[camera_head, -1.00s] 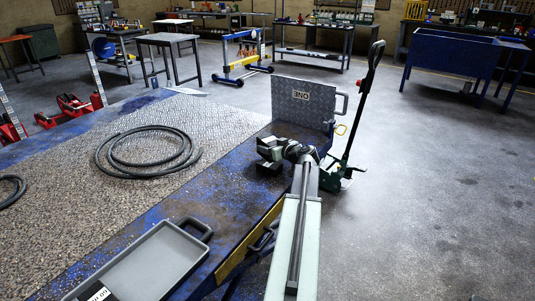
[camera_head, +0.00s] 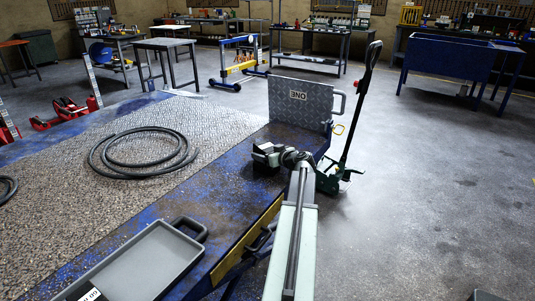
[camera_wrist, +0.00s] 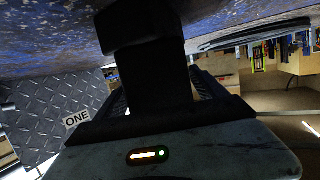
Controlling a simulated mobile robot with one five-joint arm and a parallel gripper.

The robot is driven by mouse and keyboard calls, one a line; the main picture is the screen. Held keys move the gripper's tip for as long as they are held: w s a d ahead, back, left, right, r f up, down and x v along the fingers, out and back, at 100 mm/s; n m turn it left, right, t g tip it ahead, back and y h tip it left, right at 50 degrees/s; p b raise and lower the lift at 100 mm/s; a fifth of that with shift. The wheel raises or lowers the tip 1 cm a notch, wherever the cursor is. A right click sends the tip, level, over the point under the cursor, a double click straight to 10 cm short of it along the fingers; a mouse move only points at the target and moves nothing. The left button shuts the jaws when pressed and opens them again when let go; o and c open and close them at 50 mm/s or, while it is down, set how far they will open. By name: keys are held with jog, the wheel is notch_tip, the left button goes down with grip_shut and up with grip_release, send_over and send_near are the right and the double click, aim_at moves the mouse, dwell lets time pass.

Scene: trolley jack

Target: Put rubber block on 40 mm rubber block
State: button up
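My gripper (camera_wrist: 160,95) is at the far right end of the blue bench edge in the head view, low over the blue surface. In the wrist view its fingers are on both sides of a dark rubber block (camera_wrist: 155,80), and it is shut on it. A wider black block, seemingly the 40 mm rubber block (camera_wrist: 140,30), shows just beyond, against the blue surface. The two blocks overlap in the wrist view; I cannot tell whether they touch. In the head view the dark blocks (camera_head: 264,148) are small and partly hidden by my gripper.
A checker plate marked ONE (camera_head: 298,98) stands upright just behind my gripper. A green trolley jack (camera_head: 332,178) with a tall handle stands to its right. A coiled hose (camera_head: 143,172) and a grey tray (camera_head: 145,265) lie to the left. Floor at right is open.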

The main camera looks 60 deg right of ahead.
jog(key=shift+s+a+r, duration=0.1)
jog(key=shift+s+r, duration=0.1)
jog(key=shift+r, duration=0.1)
jog(key=p+v, duration=0.3)
jog(key=v, duration=0.8)
jog(key=shift+s+p, duration=0.25)
jog(key=shift+p, duration=0.1)
